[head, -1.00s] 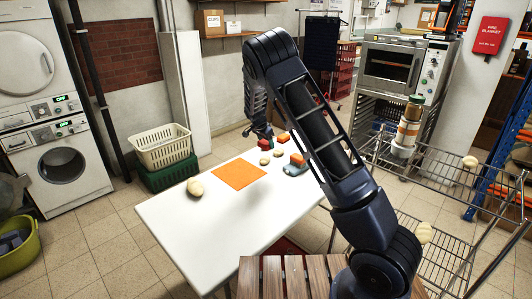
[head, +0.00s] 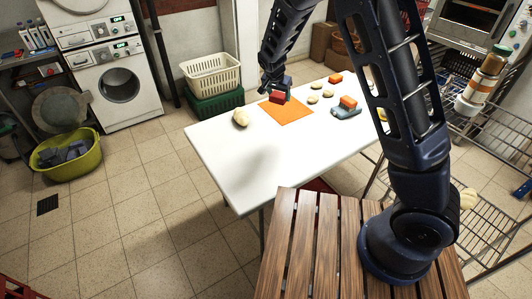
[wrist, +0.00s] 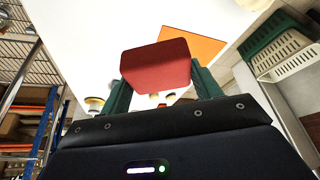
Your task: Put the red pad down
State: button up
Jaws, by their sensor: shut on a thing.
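The red pad (head: 277,97) is held in my gripper (head: 277,92) at the far left part of the orange mat (head: 288,114) on the white table. In the wrist view the red pad (wrist: 156,66) sits between the two green fingers, with the orange mat (wrist: 205,47) showing behind it. My gripper is shut on the pad. The pad's underside is hidden, so I cannot tell whether it touches the mat.
On the white table (head: 235,165) a pale rounded lump (head: 241,118) lies left of the mat. Several pale discs (head: 313,99), an orange block (head: 335,78) and a grey-blue item (head: 346,112) with an orange block on top lie to its right. The front of the table is clear.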

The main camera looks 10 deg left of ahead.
jog(key=s+a+n+y, duration=0.1)
jog(key=s+a+n, duration=0.2)
jog(key=s, duration=0.7)
send_near(267, 150)
jog(key=x, duration=0.6)
jog(key=shift+a, duration=0.15)
jog(key=shift+f, duration=0.1)
jog(key=o, duration=1)
